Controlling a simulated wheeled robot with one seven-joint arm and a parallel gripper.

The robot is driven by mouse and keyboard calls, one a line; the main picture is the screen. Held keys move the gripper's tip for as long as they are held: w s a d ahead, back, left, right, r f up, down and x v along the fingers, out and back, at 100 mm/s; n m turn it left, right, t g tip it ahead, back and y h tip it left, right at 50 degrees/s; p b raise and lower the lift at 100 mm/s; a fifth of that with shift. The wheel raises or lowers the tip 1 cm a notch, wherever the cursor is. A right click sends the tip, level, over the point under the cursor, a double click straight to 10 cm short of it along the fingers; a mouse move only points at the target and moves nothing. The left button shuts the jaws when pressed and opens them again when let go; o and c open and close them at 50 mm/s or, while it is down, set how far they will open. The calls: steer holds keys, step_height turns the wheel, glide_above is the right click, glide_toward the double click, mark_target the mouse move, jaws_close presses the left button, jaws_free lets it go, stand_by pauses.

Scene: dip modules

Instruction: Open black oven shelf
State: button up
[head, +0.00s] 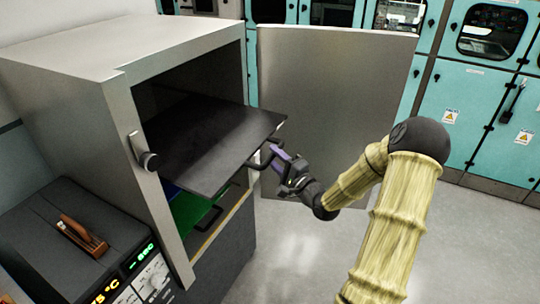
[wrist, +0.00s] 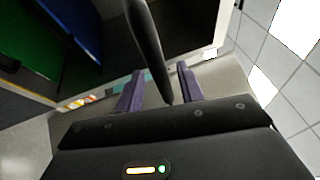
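The black oven shelf (head: 215,140) sticks out of the open front of the grey oven (head: 110,50), above a green shelf (head: 190,212) and a sliver of blue shelf. Its dark handle (head: 262,158) is at the front edge. My gripper (head: 277,156) is at this handle. In the wrist view, a black handle bar (wrist: 147,45) reaches down between the two purple fingers (wrist: 160,88). Gaps show between the bar and both fingers, so the gripper looks open around it. The green (wrist: 28,38) and blue (wrist: 78,25) shelves also show there.
The oven door (head: 330,90) stands wide open behind my gripper. A black control unit (head: 90,245) with lit displays and a brown handle stands at the lower left. Teal cabinets (head: 470,110) line the back. The floor (head: 300,250) in front is clear.

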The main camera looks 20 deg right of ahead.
steer(key=b+v, duration=0.2)
steer(key=v, duration=1.2)
steer(key=shift+b, duration=0.3)
steer(key=shift+s+f, duration=0.1)
steer(key=shift+s, duration=0.05)
steer(key=w+a+f+n+g+h, duration=0.2)
steer(key=a+f+n+g+h, duration=0.3)
steer(key=a+f+n+g, duration=0.3)
steer(key=s+a+r+n+g+h, duration=0.1)
steer(key=s+a+r+n+g, duration=0.2)
steer(key=s+a+n+g, duration=0.4)
steer(key=s+a+g, duration=0.1)
steer(key=s+a, duration=0.1)
steer(key=s, duration=0.3)
steer(key=shift+s+a+r, duration=0.2)
steer(key=shift+s+r, duration=0.1)
